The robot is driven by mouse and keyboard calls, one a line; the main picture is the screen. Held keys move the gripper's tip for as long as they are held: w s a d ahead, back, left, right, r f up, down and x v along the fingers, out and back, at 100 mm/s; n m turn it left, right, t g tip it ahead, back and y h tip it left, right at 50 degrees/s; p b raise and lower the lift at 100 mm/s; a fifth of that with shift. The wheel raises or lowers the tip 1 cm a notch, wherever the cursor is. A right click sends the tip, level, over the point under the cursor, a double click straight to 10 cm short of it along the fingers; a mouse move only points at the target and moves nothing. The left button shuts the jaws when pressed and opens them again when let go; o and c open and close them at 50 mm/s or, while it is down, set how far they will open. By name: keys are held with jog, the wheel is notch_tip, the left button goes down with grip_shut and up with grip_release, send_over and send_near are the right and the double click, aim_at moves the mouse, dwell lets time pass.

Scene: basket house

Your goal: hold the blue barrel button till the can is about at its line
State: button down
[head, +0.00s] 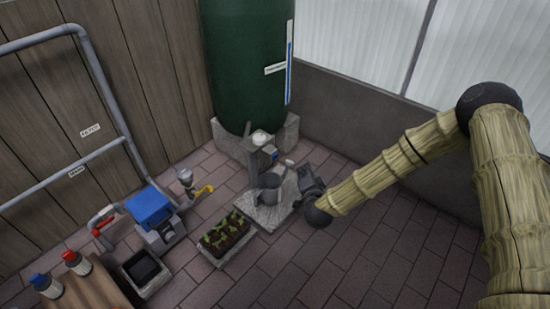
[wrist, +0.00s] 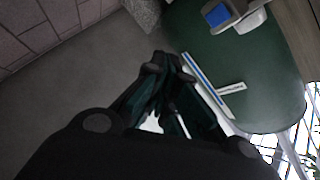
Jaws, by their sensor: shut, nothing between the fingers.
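The green barrel (head: 240,55) stands on a stone block at the back, with a partly blue level strip (head: 289,62) on its side. A grey post (head: 256,160) stands before it with a small bluish face. In the wrist view a blue square (wrist: 217,15) shows on a grey housing near the barrel (wrist: 265,75); I cannot tell whether it is the button. A grey can (head: 269,187) stands on a pale slab beside the post. Its line and water level are not discernible. My gripper (head: 302,172) is shut and empty, right of the can; its fingers also show in the wrist view (wrist: 172,62).
A planter of seedlings (head: 226,238) sits in front of the can. Left are a blue-topped pump (head: 150,207), a black-topped bin (head: 145,268), wall pipes (head: 95,70) and two bottles on a wooden table (head: 98,288). The brick floor (head: 345,262) at front right is clear.

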aim_at(275, 157)
jog(key=w+a+b, duration=0.2)
jog(key=w+a, duration=0.3)
jog(key=a, duration=0.2)
dwell(0.4)
jog(key=shift+w+a, duration=0.4)
jog(key=shift+a, duration=0.25)
dwell(6.2)
